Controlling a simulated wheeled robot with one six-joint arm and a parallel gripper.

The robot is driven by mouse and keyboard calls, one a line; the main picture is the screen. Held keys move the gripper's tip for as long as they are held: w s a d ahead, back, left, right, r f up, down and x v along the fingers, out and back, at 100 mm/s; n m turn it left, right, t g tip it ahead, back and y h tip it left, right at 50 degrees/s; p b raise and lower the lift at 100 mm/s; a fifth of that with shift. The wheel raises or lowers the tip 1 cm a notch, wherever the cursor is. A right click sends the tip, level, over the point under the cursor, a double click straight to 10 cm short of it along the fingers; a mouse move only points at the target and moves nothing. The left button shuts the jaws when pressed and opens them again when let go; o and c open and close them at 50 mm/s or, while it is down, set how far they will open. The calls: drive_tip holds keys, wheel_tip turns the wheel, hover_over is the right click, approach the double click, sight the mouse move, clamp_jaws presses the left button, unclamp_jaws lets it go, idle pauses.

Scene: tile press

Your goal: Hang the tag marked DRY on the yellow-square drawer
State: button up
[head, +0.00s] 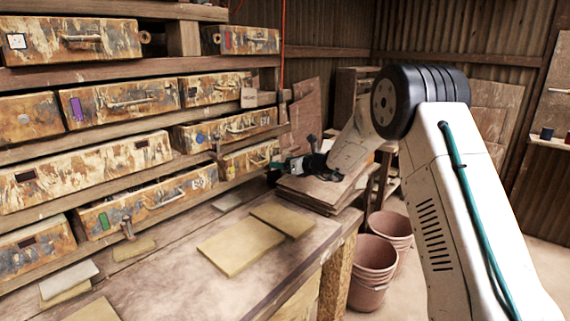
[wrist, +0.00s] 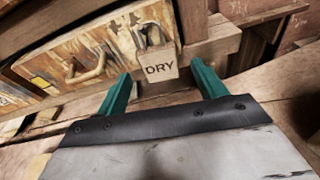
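The tag marked DRY (wrist: 161,69) is a small pale wooden block with a grey loop at its top. In the wrist view it hangs upright at the right end of the yellow-square drawer (wrist: 62,60); what the loop hangs on is unclear. The yellow square (wrist: 40,82) is at that drawer's left, beside its handle (wrist: 86,66). The drawer also shows in the head view (head: 250,158). My gripper (wrist: 160,74) is open, its teal fingers either side of the tag with gaps visible. In the head view my gripper (head: 284,166) is just right of the drawer.
Drawers with green (head: 104,221), blue (head: 200,138) and purple (head: 77,109) squares surround it. Another tag (head: 249,97) hangs on the shelf post. Stacked boards (head: 320,190) lie below my gripper. Flat tiles (head: 240,245) lie on the bench, and pots (head: 372,262) stand right of it.

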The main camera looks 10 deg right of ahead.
drive_tip(key=v, duration=0.6)
drive_tip(key=shift+s+d+r, duration=0.1)
drive_tip(key=shift+s+d, duration=0.1)
drive_tip(key=shift+s, duration=0.1)
drive_tip(key=shift+s+d+r, duration=0.15)
drive_tip(key=shift+s+d, duration=0.1)
drive_tip(key=shift+s, duration=0.2)
drive_tip(key=s+a+n+g, duration=0.35)
drive_tip(key=s+n, duration=0.25)
drive_tip(key=s, duration=0.3)
drive_tip(key=s+a+n+g, duration=0.2)
drive_tip(key=s+n+g, duration=0.3)
drive_tip(key=s, duration=0.4)
drive_tip(key=s+a+n+g, duration=0.3)
drive_tip(key=s+n, duration=0.4)
drive_tip(key=s, duration=0.2)
drive_tip(key=s+d+r+n+h, duration=0.1)
drive_tip(key=s+d+n+h, duration=0.1)
drive_tip(key=s, duration=0.8)
drive_tip(key=s+d+r+n+h, duration=0.2)
drive_tip(key=s+n, duration=0.4)
drive_tip(key=s, duration=0.4)
drive_tip(key=s+d+r+n+h, duration=0.2)
drive_tip(key=s+d+n+h, duration=0.2)
drive_tip(key=s, duration=0.5)
drive_tip(key=shift+s+r+h, duration=0.25)
drive_tip(key=shift+s+h, duration=0.15)
drive_tip(key=shift+h, duration=0.1)
